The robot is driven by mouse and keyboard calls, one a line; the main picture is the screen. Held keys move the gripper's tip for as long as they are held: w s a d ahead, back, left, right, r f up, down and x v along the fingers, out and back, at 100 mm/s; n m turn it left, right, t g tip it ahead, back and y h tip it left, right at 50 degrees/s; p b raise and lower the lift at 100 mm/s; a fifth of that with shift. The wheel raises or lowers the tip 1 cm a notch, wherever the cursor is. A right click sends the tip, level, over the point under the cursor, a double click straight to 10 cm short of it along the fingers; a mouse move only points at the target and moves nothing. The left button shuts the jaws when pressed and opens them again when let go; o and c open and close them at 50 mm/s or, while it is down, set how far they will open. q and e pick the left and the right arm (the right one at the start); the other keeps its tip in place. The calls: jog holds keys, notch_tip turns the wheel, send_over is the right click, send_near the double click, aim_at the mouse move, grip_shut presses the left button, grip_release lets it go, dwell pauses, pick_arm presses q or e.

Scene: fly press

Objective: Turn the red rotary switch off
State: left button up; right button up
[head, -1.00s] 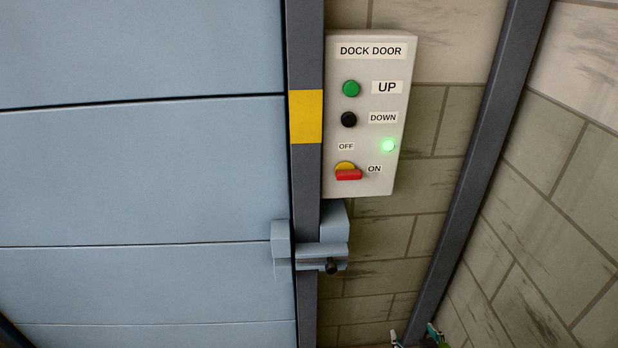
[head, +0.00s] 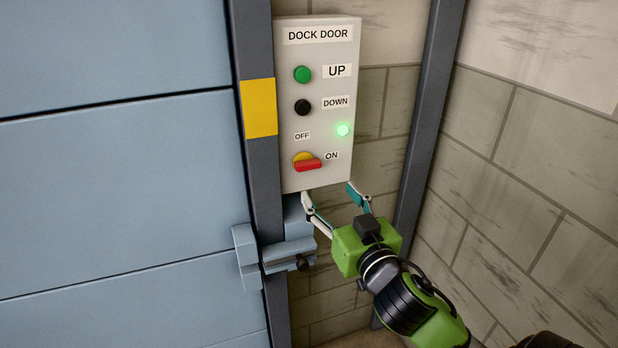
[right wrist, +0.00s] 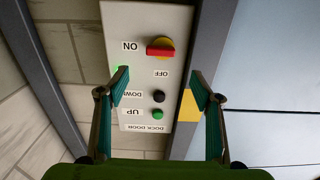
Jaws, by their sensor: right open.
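The red rotary switch (head: 308,164) sits on a yellow disc low on the grey dock door control box (head: 330,45). Its red handle points right, toward the ON label (head: 332,156), and the OFF label (head: 302,136) is above it. The switch also shows in the right wrist view (right wrist: 160,47), where the box appears upside down. My right gripper (head: 328,189) is open and empty, just below the box's lower edge in the head view. In the right wrist view its fingers (right wrist: 160,78) are spread wide, with the switch beyond them. My left gripper is not in view.
A green UP button (head: 302,74), a black DOWN button (head: 303,107) and a lit green lamp (head: 343,130) are on the box. A blue latch (head: 280,258) juts from the post below left. The blue door (head: 110,190) is left; a dark post (head: 424,130) stands right.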

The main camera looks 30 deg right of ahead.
aim_at(310, 167)
jog(key=p+x, duration=0.2)
jog(key=x, duration=0.9)
jog(key=shift+a+r, duration=0.1)
jog(key=shift+w, duration=0.4)
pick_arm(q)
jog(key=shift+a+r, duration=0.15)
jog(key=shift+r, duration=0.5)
pick_arm(e)
jog(key=c, duration=1.1)
